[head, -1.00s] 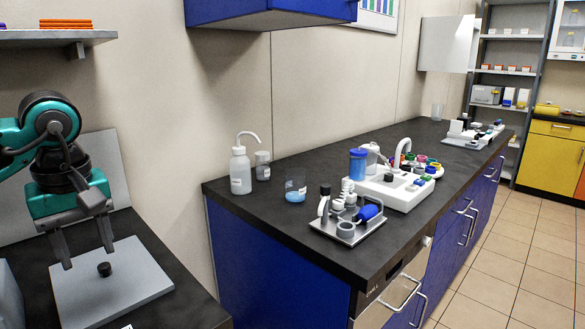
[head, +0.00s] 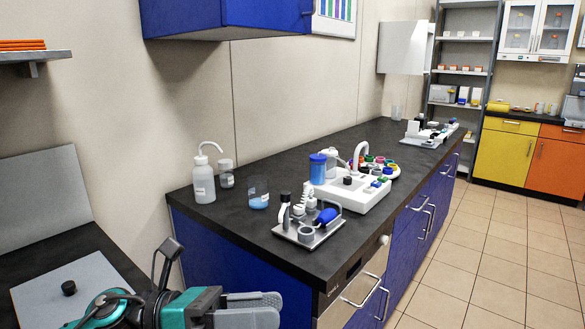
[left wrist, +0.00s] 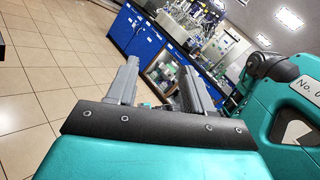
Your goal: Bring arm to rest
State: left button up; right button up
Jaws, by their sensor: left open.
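My left gripper (head: 252,308) is low in the head view, in front of the end of the blue bench, with its arm coming in from the lower left. In the left wrist view its two grey fingers (left wrist: 155,88) stand apart with nothing between them. The fingers point toward the room and a blue cabinet (left wrist: 137,36). My right gripper is not in either view.
A black bench (head: 245,225) holds a wash bottle (head: 204,182), a beaker with blue liquid (head: 258,192), a small metal rack (head: 308,235) and a white device (head: 350,192). A grey plate with a black knob (head: 69,288) lies at left. Tiled floor (head: 490,260) is open at right.

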pick_arm(q)
jog(key=w+a+f+n+t+y+p, duration=0.1)
jog(key=a+f+n+t+y, duration=0.4)
jog(key=n, duration=0.6)
jog(key=w+f+n+t+y, duration=0.2)
jog(key=n+t, duration=0.4)
jog(key=n, duration=0.4)
jog(key=w+a+f+n+t+y+p, duration=0.1)
jog(key=a+f+n+t+y, duration=0.4)
jog(key=n, duration=0.6)
jog(key=s+a+f+n+g+y, duration=0.1)
jog(key=s+f+n+g+y, duration=0.1)
jog(key=s+f+n, duration=0.4)
jog(key=s+a+f+n+g+y+p, duration=0.1)
jog(key=s+a+f+n+g+y, duration=0.1)
jog(key=s+f+n, duration=0.4)
notch_tip(320, 180, down, 4)
jog(key=shift+s+n+g+y, duration=0.25)
jog(key=shift+n+g+y, duration=0.25)
jog(key=shift+n+g, duration=0.35)
jog(key=shift+c, duration=0.8)
jog(key=shift+w, duration=0.1)
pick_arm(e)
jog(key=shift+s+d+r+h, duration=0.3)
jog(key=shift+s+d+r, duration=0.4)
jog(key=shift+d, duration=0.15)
